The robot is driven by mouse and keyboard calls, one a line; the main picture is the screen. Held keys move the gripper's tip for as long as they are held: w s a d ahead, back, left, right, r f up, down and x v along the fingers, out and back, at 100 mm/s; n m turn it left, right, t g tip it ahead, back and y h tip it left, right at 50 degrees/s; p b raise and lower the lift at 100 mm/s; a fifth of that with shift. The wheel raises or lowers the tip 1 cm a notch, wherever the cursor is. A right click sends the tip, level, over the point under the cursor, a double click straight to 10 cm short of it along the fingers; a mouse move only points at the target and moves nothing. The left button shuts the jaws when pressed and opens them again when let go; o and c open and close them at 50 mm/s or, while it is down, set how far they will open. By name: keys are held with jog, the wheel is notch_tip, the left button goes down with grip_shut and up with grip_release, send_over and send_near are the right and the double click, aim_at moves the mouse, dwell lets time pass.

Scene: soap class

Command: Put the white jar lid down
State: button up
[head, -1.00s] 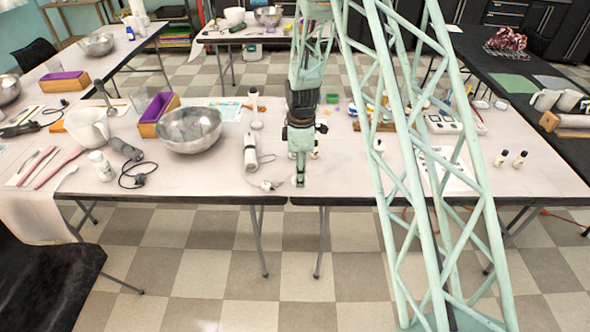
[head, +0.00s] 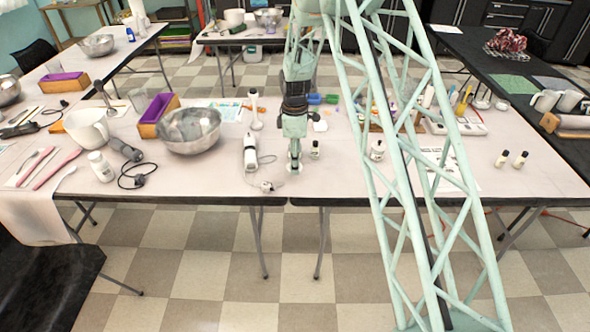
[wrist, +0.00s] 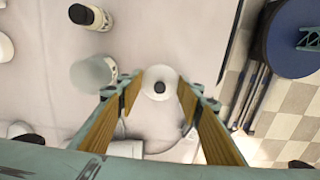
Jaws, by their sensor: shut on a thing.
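The white jar lid (wrist: 149,88) is a pale round disc with a dark spot at its middle in the wrist view. My gripper (wrist: 162,90) is shut on it, with one wood-coloured finger pad at each side. In the head view my gripper (head: 295,168) points straight down near the front edge of the table, left of a small bottle (head: 315,150). The lid is too small there to make out clearly. I cannot tell whether it touches the table top.
A pale round-topped container (wrist: 92,74) and a dark-capped bottle (wrist: 88,16) stand close by. A white hand tool (head: 250,152) with a cable lies to the left, near a metal bowl (head: 190,130). The table front (head: 345,185) to the right is mostly clear.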

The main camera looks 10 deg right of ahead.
jog(key=shift+f+b, duration=0.35)
jog(key=shift+f, duration=1.4)
jog(key=shift+f, duration=0.1)
jog(key=o, duration=0.7)
jog(key=shift+r+p, duration=0.95)
jog(key=shift+r, duration=5.15)
